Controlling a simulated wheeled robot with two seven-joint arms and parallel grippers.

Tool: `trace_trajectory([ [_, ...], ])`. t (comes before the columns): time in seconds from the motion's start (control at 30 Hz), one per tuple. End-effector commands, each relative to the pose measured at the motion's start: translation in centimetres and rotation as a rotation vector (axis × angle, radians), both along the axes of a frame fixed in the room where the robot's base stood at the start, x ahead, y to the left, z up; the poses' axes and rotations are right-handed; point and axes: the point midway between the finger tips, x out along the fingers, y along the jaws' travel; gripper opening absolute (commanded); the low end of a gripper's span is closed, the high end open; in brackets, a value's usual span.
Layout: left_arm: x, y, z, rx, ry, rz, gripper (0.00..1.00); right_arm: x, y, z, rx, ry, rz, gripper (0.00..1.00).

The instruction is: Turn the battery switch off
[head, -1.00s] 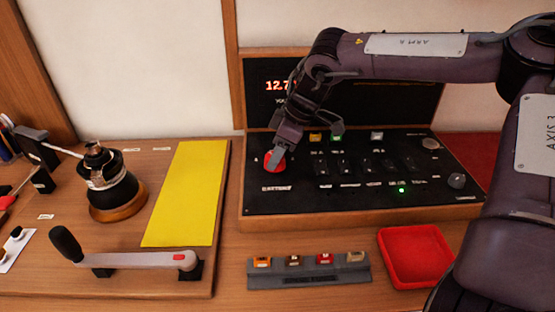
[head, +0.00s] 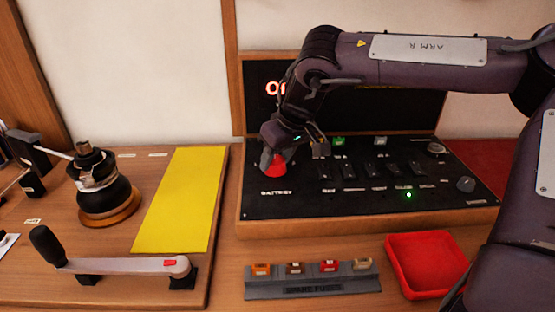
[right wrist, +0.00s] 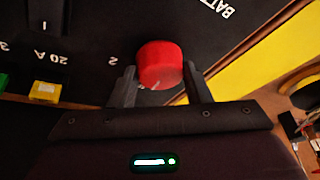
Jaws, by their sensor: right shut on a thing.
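The red battery switch knob (head: 273,165) sits at the left end of the black switch panel (head: 330,206), above the "BATTERY" label. In the right wrist view the red knob (right wrist: 160,64) stands between the two fingers of my right gripper (right wrist: 162,86). My right gripper (head: 278,150) is shut on the knob and hides its upper part in the head view. The panel's display (head: 274,89) shows red characters starting with "O", the rest hidden behind my arm. A green light (head: 408,195) glows on the panel. My left gripper is not in view.
A rack of spare fuses (head: 312,279) and a red tray (head: 427,263) lie in front of the panel. A yellow mat (head: 181,200), a crank handle (head: 125,265) and a black winch (head: 107,194) are on the left board. Several rocker switches are right of the knob.

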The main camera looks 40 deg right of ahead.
Motion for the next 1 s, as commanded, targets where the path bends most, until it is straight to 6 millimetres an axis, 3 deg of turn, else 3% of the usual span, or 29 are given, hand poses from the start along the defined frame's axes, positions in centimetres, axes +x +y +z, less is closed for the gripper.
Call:
trace_trajectory([
  [0.53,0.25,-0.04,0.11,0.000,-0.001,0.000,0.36,0.05,0.03,0.10,0.001,-0.003,-0.024,0.21],
  [0.57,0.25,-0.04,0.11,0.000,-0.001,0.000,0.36,0.05,0.03,0.09,0.001,-0.002,-0.024,0.48],
  [0.7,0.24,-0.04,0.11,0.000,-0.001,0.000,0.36,0.04,0.02,0.07,0.001,-0.002,-0.023,0.65],
  [1.0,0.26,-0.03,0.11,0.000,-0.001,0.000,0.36,-0.04,0.01,0.20,0.001,-0.001,-0.023,0.65],
])
